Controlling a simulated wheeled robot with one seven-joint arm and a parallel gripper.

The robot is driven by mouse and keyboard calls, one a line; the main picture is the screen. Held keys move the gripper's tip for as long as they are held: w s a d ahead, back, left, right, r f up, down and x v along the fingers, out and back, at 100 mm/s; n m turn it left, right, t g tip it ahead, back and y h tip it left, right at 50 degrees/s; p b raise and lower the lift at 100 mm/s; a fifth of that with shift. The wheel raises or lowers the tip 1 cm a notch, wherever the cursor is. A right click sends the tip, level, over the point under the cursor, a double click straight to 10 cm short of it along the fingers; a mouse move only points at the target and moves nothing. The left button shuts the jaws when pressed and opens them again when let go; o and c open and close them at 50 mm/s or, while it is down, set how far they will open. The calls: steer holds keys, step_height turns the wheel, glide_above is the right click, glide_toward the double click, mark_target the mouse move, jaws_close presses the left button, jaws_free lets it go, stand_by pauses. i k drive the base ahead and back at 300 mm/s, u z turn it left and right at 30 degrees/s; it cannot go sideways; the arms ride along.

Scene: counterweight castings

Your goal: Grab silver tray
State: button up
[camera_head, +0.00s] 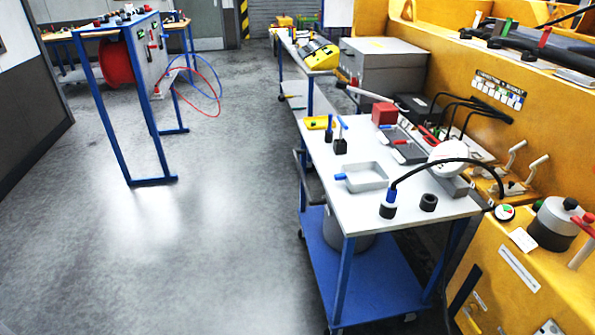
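A light grey, silver-looking open tray (368,187) with a blue handle lies on the white top of a blue-framed cart, near its left edge. It looks empty. A darker grey tray (409,153) with a red handle lies behind it to the right. My gripper is not in view.
The cart (350,215) also bears a black block with a blue tip (389,205), a dark ring (429,202), a white round device (449,157), a red box (384,113) and blue-handled tools (340,140). Yellow machinery (545,110) stands at right. The floor at left is open.

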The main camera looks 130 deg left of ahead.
mark_target(368, 176)
steer(key=u, duration=3.75)
steer(key=k, duration=0.65)
steer(key=z, duration=0.25)
steer(key=i, duration=1.9)
steer(key=u, duration=1.65)
steer(key=i, duration=0.95)
steer(key=u, duration=0.35)
